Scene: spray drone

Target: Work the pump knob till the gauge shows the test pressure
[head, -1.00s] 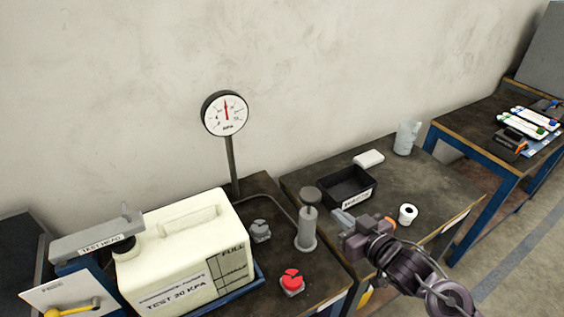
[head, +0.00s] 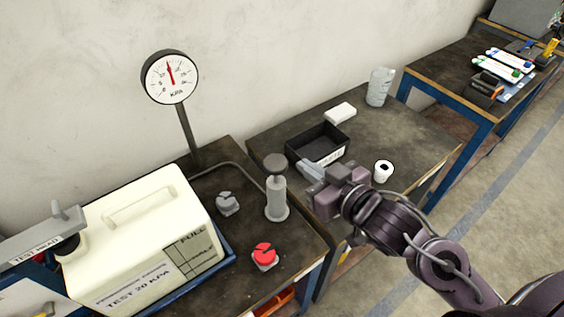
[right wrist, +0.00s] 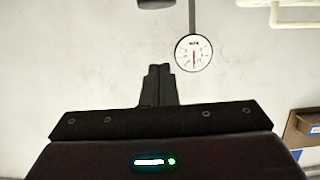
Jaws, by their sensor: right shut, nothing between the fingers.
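The pump (head: 276,198) is a grey cylinder on a round base, with a dark round knob (head: 275,161) raised on a rod. The gauge (head: 169,76) stands on a post behind it. Its red needle points near the top of the dial, roughly between the 10 and 15 marks; the exact value is hard to read. The gauge also shows upside down in the right wrist view (right wrist: 194,53). My right gripper (head: 308,168) is shut and empty, just right of the knob and apart from it. It also shows in the right wrist view (right wrist: 160,72). My left gripper is out of view.
A cream tank (head: 150,235) labelled TEST 20 KPA stands left. A red knob (head: 264,255) and a grey knob (head: 228,203) sit near the pump. A black bin (head: 320,146), white box (head: 340,112), white roll (head: 384,171) and clear bottle (head: 379,86) are on the right table.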

